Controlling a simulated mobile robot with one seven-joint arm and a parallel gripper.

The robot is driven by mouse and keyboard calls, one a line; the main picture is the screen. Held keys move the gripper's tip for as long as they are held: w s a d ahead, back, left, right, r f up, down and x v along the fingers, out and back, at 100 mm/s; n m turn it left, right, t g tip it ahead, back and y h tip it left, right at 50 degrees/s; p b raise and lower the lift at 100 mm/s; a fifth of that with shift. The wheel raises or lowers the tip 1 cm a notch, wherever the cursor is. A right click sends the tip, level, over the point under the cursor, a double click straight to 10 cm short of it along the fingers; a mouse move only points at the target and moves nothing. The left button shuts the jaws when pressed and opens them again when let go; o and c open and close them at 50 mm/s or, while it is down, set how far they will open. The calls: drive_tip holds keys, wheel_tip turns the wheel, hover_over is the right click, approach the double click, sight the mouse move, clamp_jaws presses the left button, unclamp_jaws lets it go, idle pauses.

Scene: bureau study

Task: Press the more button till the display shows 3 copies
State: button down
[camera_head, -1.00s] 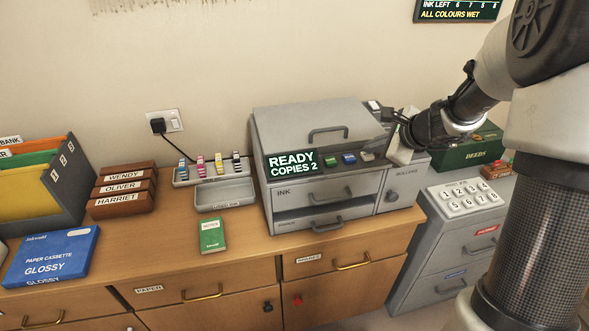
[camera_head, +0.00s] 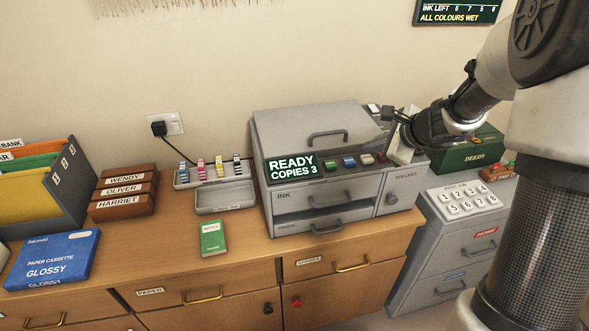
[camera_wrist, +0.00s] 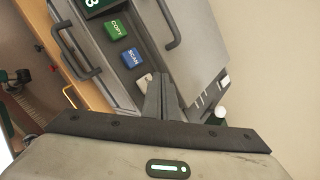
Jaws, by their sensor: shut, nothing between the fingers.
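The grey copier (camera_head: 309,119) stands on the wooden bureau. Its display (camera_head: 292,167) reads READY, COPIES 3. A button row beside it has a green button (camera_head: 330,165), a blue button (camera_head: 348,162) and a pale button (camera_head: 366,158). A small red spot shows to its right. In the wrist view the green button (camera_wrist: 115,28) reads COPY and the blue one (camera_wrist: 132,58) SCAN. The pale button (camera_wrist: 145,80) is partly covered by my fingers. I cannot read which is the more button. My gripper (camera_wrist: 163,82) is shut and empty, over the row's right end; contact cannot be told.
A grey cabinet with a keypad (camera_head: 468,199) and a green DEEDS box (camera_head: 468,153) stand to the right.

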sight(370, 160)
wheel_tip(370, 160, up, 6)
drive_tip(key=p, duration=0.4)
drive_tip(key=shift+p, duration=0.35)
idle(0.6)
